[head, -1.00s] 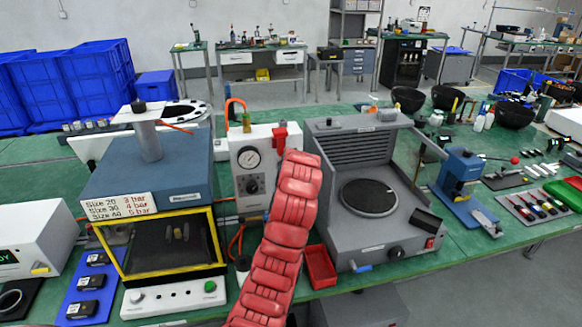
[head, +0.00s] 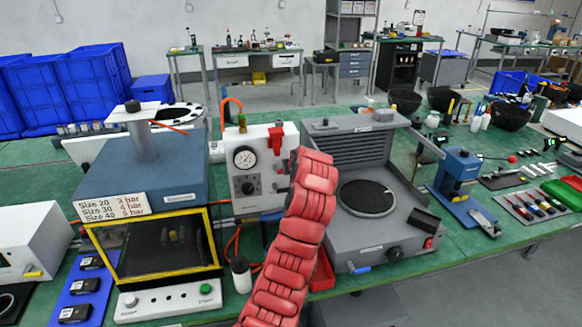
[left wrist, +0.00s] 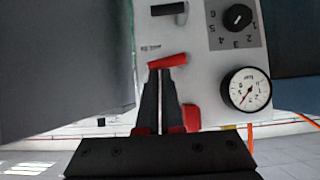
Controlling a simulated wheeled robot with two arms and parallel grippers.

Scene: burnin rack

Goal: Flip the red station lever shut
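The station is a white panel (head: 248,185) with a round gauge (head: 244,158) and a black knob. Its red lever (head: 277,138) shows at the panel's upper right in the head view. My left arm's red padded sleeve rises in front of the panel's right side and hides its gripper there. In the left wrist view, which is upside down, my left gripper (left wrist: 161,72) has its dark fingers together, with tips at a red bar (left wrist: 168,62) on the panel. I see nothing clearly between the fingers. Whether tips and bar touch is unclear. My right gripper is not in view.
A blue press-like unit with a yellow-framed window (head: 155,247) stands left of the panel. A grey machine with a round dark plate (head: 367,199) stands close on the right. A red tray (head: 322,272) lies partly behind my arm.

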